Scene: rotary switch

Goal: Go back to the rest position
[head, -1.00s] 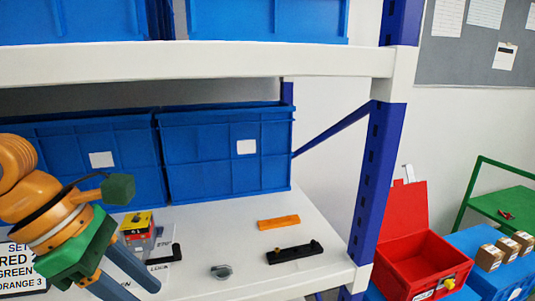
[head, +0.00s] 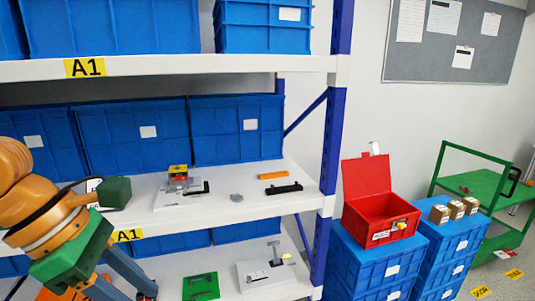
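The rotary switch (head: 178,173), a yellow and red block on a grey base, stands on a white board (head: 172,200) on the middle shelf. A black handle lies at the board's right side. My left gripper (head: 124,286) hangs at the lower left, in front of the shelf and away from the switch in the picture. Its two blue-grey fingers point down and are apart, with nothing seen between them. My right gripper is not in view.
The shelf edge (head: 230,210) and blue upright (head: 330,150) stand ahead. A grey knob (head: 236,198), an orange bar (head: 274,176) and a black bar (head: 284,188) lie on the shelf. A red open box (head: 383,215) and a green cart (head: 480,185) are at right.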

